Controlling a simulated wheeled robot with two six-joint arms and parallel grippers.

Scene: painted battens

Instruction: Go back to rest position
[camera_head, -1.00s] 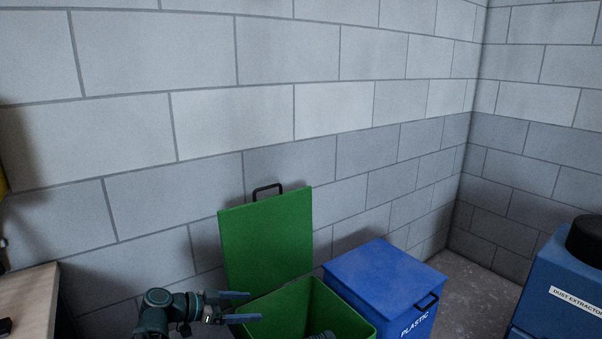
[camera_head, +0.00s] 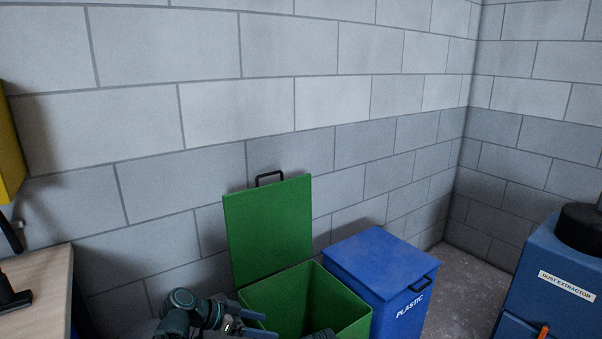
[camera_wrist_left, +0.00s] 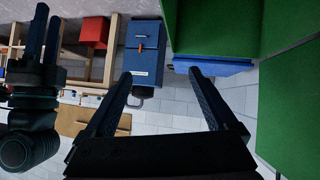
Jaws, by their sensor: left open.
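My left gripper (camera_head: 270,326) is at the bottom edge of the head view, in front of the left part of an open green bin (camera_head: 348,303). Its two fingers are apart. In the left wrist view the fingers of my left gripper (camera_wrist_left: 160,74) stand wide open with nothing between them. Another gripper of mine, the right one (camera_wrist_left: 48,14), shows at the left of that view; how far its fingers are apart is unclear. A dark object at the bin's lower edge in the head view is too cut off to identify.
The bin's raised green lid (camera_head: 268,230) leans by the block wall. A closed blue bin marked PLASTIC (camera_head: 380,262) stands right of it. A blue dust extractor (camera_head: 560,265) is at far right. A wooden worktop (camera_head: 45,300) is at lower left. Floor shows between bin and extractor.

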